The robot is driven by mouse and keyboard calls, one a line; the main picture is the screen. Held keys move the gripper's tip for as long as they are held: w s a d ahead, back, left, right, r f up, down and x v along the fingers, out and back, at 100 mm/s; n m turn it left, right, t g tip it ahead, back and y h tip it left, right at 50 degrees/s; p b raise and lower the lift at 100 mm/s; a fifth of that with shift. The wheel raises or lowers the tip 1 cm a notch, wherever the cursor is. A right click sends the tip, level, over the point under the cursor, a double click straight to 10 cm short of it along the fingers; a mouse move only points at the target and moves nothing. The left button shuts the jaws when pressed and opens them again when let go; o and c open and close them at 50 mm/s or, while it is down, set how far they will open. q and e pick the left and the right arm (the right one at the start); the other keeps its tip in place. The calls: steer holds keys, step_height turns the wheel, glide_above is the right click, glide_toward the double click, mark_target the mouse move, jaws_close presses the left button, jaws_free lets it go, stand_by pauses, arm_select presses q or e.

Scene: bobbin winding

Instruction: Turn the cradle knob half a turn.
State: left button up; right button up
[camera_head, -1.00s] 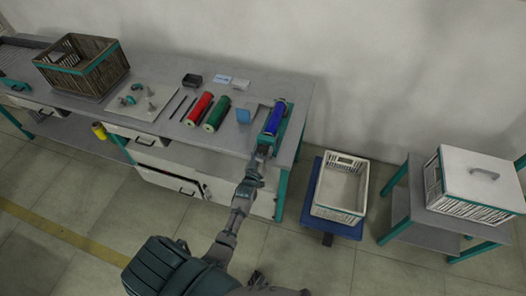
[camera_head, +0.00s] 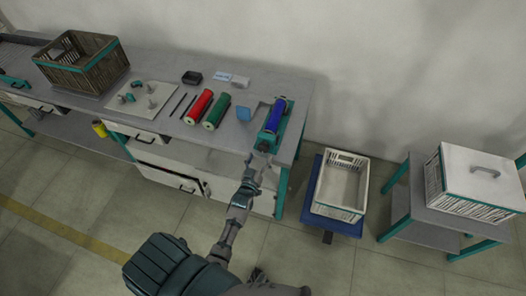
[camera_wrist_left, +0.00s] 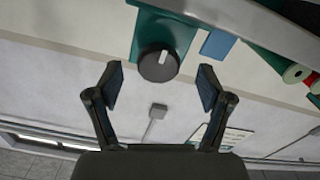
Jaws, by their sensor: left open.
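The teal cradle (camera_head: 268,136) holds a blue bobbin (camera_head: 276,115) at the right end of the bench. The cradle knob (camera_wrist_left: 158,66) is dark and round with a white mark pointing nearly straight up in the left wrist view. It sits on the end of the cradle, whose teal body (camera_wrist_left: 160,28) shows around it. My left gripper (camera_head: 259,158) is at the front end of the cradle. In the left wrist view its two fingers (camera_wrist_left: 160,88) are spread, with the knob between and beyond the tips, apparently untouched. My right gripper is not in view.
A red bobbin (camera_head: 199,107) and a green bobbin (camera_head: 216,111) lie left of the cradle, with a small blue block (camera_head: 243,114) between. A brown crate (camera_head: 82,62) stands at the far left. A white crate (camera_head: 340,187) sits low at right.

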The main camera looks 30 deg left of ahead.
arm_select(q)
steer(key=v, duration=0.7)
steer(key=shift+s+d, duration=0.1)
